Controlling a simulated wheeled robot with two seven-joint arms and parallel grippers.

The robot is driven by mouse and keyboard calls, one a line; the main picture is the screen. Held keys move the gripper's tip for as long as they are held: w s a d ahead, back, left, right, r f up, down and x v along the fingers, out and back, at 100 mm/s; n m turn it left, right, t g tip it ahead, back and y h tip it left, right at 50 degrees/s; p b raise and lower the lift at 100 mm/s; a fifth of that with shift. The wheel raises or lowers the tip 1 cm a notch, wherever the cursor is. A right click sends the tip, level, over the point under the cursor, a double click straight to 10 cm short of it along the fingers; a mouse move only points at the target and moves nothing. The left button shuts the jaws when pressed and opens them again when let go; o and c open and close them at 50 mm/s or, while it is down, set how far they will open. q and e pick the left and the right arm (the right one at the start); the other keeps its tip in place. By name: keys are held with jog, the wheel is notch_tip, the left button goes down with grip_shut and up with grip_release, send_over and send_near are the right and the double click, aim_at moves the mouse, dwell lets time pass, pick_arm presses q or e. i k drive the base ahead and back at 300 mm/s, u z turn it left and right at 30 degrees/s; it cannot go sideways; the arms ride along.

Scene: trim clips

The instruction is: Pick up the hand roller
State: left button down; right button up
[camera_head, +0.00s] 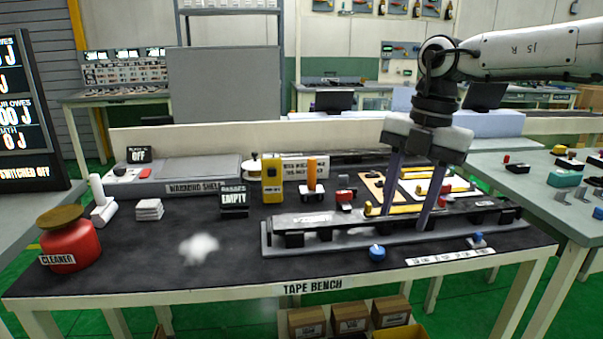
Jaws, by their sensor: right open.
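An upright tool with an orange handle (312,172) and a pale lower part stands at the back middle of the tape bench (120,275). It looks like the hand roller, but it is too small to be sure. My right gripper (404,220) hangs from the upper right, its two long fingers pointing down and spread apart with nothing visible between them. Its fingertips are over the long black trim strip (330,217) on its grey fixture, right of the orange-handled tool and apart from it. I cannot tell whether they touch the strip. My left gripper is out of view.
A yellow device (271,180) stands just left of the orange-handled tool. Blue-knobbed parts (377,252) sit along the front. The front-left bench top is mostly clear.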

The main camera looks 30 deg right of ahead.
aim_at(312, 188)
jog(key=i, duration=1.2)
